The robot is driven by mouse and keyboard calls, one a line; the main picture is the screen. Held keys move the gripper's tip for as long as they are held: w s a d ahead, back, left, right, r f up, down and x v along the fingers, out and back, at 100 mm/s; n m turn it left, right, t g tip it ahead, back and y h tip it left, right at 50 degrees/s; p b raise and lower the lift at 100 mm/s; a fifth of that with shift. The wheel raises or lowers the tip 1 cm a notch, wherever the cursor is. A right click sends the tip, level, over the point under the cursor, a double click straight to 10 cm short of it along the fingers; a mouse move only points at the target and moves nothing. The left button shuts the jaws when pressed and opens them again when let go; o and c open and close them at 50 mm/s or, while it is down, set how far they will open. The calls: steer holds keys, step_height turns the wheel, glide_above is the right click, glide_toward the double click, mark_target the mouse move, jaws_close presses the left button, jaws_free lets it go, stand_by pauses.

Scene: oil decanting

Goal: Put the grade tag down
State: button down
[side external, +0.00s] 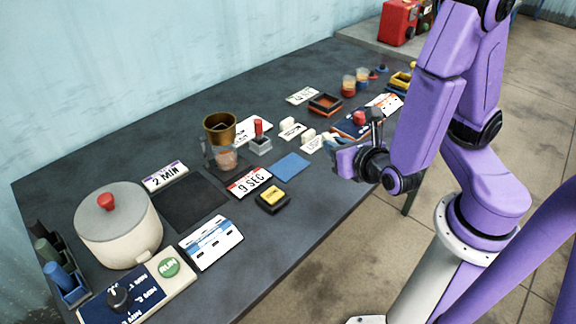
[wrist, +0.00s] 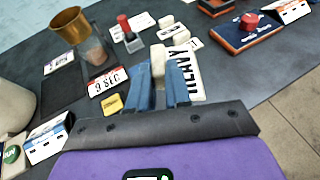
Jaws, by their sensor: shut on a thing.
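The grade tag, a white plate lettered HEAVY (wrist: 184,74), shows large in the wrist view, just right of my fingers. My gripper (wrist: 160,75) is shut on its pale handle block (wrist: 158,58). In the side view my gripper (side external: 335,151) is low at the table's near edge, just right of the blue pad (side external: 290,167), and mostly hides the tag. I cannot tell whether the tag touches the table. Two similar tags with white blocks lie just beyond, one at the middle (side external: 312,144) and one farther back (side external: 292,131).
A red-handled stamp (side external: 260,139), a brass cup over a clear beaker (side external: 220,128), a 9 SEC card (side external: 249,182) and a yellow-topped block (side external: 272,198) stand to the left. A blue tray with a red knob (wrist: 247,24) is to the right. The blue pad is bare.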

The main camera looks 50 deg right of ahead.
steer(key=w+a+f, duration=0.1)
steer(key=w+f, duration=0.3)
steer(key=w, duration=0.4)
glide_above(288, 176)
steer(key=shift+f, duration=2.65)
steer(key=shift+w+f, duration=0.15)
steer(key=shift+f, duration=1.55)
steer(key=c, duration=1.1)
jaws_free()
steer(key=shift+f, duration=0.15)
steer(key=shift+o, duration=0.2)
steer(key=shift+a+r, duration=0.1)
steer(key=shift+r, duration=0.15)
steer(key=v, duration=1.2)
